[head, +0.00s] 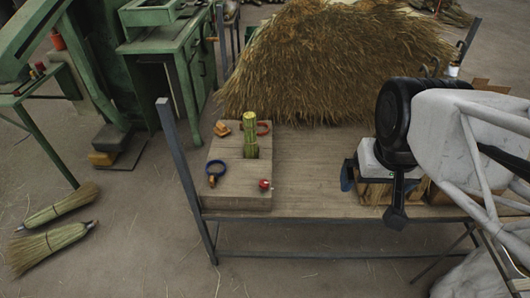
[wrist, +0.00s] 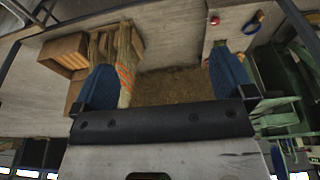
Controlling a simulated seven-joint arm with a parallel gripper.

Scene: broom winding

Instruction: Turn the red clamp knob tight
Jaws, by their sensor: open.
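The red clamp knob (head: 264,185) is small and round. It sits at the front right of a wooden block (head: 232,196) at the table's left end. A small red and orange knob in the wrist view (wrist: 214,20) appears to be the same one. A green upright bundle (head: 250,135) stands on the block. My gripper (wrist: 162,80) is open, with blue fingertips spread wide. It is well to the right of the block, over the box area. A straw bundle with an orange band (wrist: 125,78) shows beside one fingertip; I cannot tell if they touch.
A blue ring (head: 215,169), a red ring (head: 263,128) and an orange-brown piece (head: 221,129) are on the block. A large straw heap (head: 330,65) covers the table's back. A wooden box (wrist: 65,52) is near my gripper. The tabletop (head: 310,185) between is clear.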

